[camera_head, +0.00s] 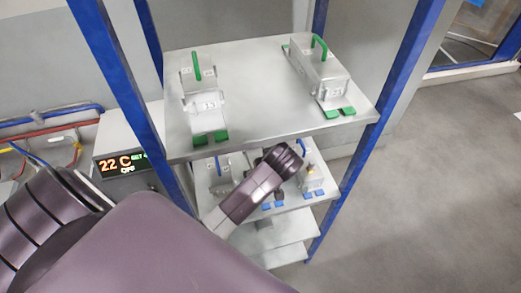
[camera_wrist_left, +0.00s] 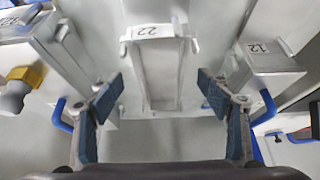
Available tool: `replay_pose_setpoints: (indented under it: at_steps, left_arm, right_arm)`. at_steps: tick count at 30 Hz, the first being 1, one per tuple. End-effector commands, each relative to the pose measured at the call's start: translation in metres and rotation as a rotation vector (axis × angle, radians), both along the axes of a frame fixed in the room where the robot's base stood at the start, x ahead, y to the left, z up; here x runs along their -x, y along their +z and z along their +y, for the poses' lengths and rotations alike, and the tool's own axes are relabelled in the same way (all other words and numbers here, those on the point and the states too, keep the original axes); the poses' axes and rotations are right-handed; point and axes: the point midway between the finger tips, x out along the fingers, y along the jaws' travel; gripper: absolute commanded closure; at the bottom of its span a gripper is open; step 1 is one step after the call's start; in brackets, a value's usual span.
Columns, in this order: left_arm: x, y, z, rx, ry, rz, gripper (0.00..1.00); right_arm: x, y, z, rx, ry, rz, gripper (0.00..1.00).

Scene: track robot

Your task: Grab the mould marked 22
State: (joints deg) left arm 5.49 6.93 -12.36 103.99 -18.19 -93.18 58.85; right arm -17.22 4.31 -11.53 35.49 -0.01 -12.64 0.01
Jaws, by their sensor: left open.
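The mould marked 22 (camera_wrist_left: 163,75) is a light grey metal block in the middle of the left wrist view, with its white label near the top of the picture. My left gripper (camera_wrist_left: 160,97) is open, with one blue-padded finger to each side of this mould in the picture. I see no clear contact, and the depth between fingers and mould is hard to judge. In the head view, my left arm covers part of the second shelf, and the fingers and this mould cannot be made out. My right gripper is not in view.
A mould marked 12 (camera_wrist_left: 272,66) stands to the right in the wrist view; blue handles show on both sides. The rack's top shelf (camera_head: 255,95) holds two green-handled moulds. Blue posts (camera_head: 385,90) frame the rack; the floor at right is clear.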

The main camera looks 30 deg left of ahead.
Motion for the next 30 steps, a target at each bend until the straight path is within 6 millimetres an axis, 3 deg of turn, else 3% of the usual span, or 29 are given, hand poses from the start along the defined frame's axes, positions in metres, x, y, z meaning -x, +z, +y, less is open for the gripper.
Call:
replay_pose_setpoints:
  at_steps: [5,12,22,30]
  left_arm:
    - [-0.021,0.006,0.027,-0.006,0.003,0.000,0.29]
    - [-0.028,-0.020,0.034,-0.002,0.001,0.001,0.29]
    - [-0.030,-0.026,0.035,0.000,0.001,-0.001,0.29]
    - [-0.030,-0.026,0.035,0.000,0.001,-0.001,0.58]
  right_arm:
    - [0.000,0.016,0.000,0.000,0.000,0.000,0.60]
    - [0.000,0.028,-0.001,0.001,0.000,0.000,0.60]
    - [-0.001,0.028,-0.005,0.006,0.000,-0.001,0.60]
    - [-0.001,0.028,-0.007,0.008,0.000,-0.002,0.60]
